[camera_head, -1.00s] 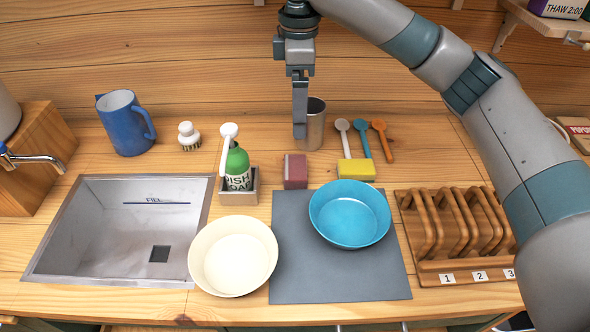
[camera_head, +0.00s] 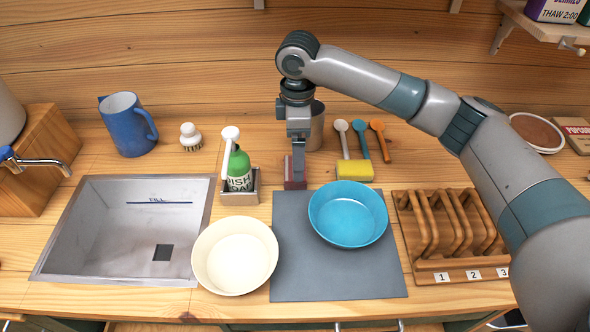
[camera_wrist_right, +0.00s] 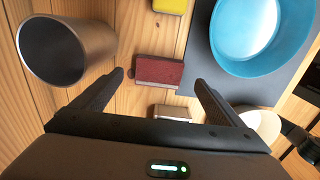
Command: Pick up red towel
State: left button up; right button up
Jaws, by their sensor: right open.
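The red thing matching the towel looks like a small dark-red block, with a paler edge along its near side in the right wrist view (camera_wrist_right: 159,71). In the head view it (camera_head: 289,172) stands on the counter by the back left corner of the grey mat, partly hidden behind my gripper. My right gripper (camera_head: 298,178) points down over it. In the wrist view my right gripper (camera_wrist_right: 159,78) is open, its two fingers apart on either side of the red block. Contact between fingers and block cannot be told. My left gripper is not in view.
A metal cup (camera_head: 316,128) stands close behind the gripper. A yellow sponge (camera_head: 355,170) and a blue bowl (camera_head: 348,214) are to the right. A soap bottle (camera_head: 239,168) in a holder stands left. A cream bowl (camera_head: 235,256) and grey mat (camera_head: 335,285) are in front.

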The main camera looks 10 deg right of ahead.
jog(key=shift+f, duration=0.25)
jog(key=shift+a+f+p, duration=0.1)
jog(key=shift+f+p, duration=0.25)
jog(key=shift+p, duration=0.1)
notch_tip(320, 180, down, 3)
jog(key=shift+w+a+f+p, duration=0.1)
jog(key=shift+a+p, duration=0.05)
jog(key=shift+p, duration=0.4)
jog(key=shift+f, duration=0.4)
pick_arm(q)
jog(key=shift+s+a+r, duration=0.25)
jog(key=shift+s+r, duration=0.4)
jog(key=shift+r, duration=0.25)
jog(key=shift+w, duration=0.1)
pick_arm(e)
jog(key=c, duration=1.3)
jog(key=shift+o, duration=0.2)
